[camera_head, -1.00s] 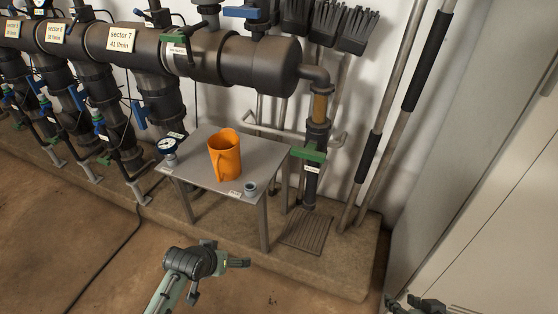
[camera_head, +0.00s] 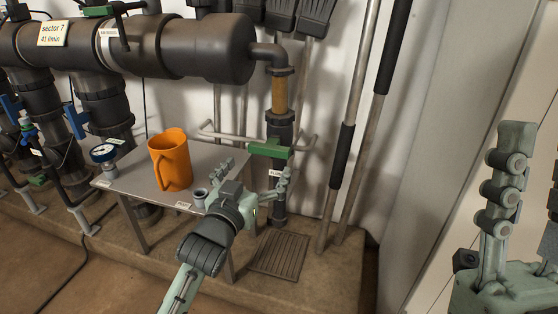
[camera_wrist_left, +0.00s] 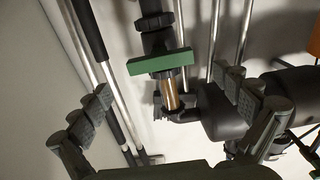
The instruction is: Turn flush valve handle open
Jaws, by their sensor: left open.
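The flush valve handle (camera_head: 270,149) is a green bar lying crosswise on a dark vertical pipe below an orange-brown clear section. My left gripper (camera_head: 256,171) is open and empty, just in front of and slightly below the handle, its two fingers spread to either side. In the left wrist view the handle (camera_wrist_left: 160,63) lies beyond the space between the spread fingers (camera_wrist_left: 167,107), touching neither. My right gripper (camera_head: 525,190) shows at the right edge, partly cut off, far from the valve.
A grey table (camera_head: 130,182) left of the valve holds an orange jug (camera_head: 170,160), a gauge (camera_head: 103,153) and a small cup-like fitting (camera_head: 200,196) close to my left gripper. Long-handled tools (camera_head: 345,150) lean right of the valve. A floor grate (camera_head: 280,255) lies below.

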